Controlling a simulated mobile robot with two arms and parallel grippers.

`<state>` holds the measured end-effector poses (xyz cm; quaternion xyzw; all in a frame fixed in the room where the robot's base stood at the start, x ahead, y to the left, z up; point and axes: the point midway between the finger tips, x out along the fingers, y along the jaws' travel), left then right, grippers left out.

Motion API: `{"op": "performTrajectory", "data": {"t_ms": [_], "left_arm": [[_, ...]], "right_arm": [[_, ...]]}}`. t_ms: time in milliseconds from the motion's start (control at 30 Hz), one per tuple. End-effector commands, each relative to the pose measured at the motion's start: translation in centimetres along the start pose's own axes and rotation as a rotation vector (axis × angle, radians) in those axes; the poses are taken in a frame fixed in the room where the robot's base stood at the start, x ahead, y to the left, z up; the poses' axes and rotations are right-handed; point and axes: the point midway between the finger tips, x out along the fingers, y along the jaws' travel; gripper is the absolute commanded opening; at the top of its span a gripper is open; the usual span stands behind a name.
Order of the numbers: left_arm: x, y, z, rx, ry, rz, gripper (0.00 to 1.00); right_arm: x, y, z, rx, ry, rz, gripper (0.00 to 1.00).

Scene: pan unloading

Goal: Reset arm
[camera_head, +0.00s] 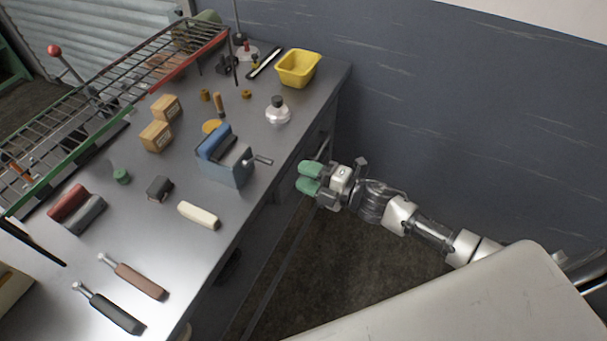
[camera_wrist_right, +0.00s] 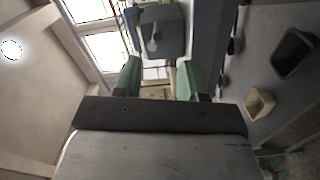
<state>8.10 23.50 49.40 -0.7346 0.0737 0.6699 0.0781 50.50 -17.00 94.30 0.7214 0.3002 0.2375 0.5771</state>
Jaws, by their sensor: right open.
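My right gripper (camera_head: 310,178) has green fingertips and hangs in the air just off the right edge of the workbench (camera_head: 205,255). It is open and empty, and its two green fingers (camera_wrist_right: 160,80) stand apart in the right wrist view. The blue vise (camera_head: 225,160) on the bench is to the left of the gripper, with a gap between them. No pan can be made out. My left gripper is not in view.
A wire rack (camera_head: 105,100) runs along the bench's far side. A yellow bin (camera_head: 298,68), cardboard boxes (camera_head: 156,136), a cream block (camera_head: 199,215) and two handled tools (camera_head: 110,308) lie on the bench. The floor (camera_head: 305,270) beside the bench is clear.

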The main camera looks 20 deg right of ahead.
Motion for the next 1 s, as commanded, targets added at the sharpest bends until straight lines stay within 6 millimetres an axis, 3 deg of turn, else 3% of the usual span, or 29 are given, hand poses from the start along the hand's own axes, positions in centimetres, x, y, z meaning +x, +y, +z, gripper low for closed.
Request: {"op": "performTrajectory", "data": {"t_ms": [300,367,467,600,733,867,1000], "left_arm": [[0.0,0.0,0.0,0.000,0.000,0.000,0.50],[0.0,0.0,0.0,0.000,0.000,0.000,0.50],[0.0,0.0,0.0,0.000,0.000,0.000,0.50],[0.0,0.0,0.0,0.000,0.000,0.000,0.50],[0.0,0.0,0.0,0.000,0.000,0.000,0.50],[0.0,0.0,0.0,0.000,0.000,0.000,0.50],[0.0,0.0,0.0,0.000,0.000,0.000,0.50]], "right_arm": [[0.0,-0.2,0.1,0.007,-0.007,-0.002,0.41],[-0.1,-1.1,0.7,0.035,-0.033,-0.009,0.41],[-1.0,-4.3,2.7,0.139,-0.139,-0.039,0.41],[-4.3,-12.7,6.2,0.388,-0.390,-0.113,0.41],[-9.2,-21.5,7.1,0.627,-0.635,-0.192,0.41],[-14.7,-29.7,5.6,0.843,-0.861,-0.273,0.41],[-20.9,-37.5,1.4,1.053,-1.091,-0.364,0.41]]}}
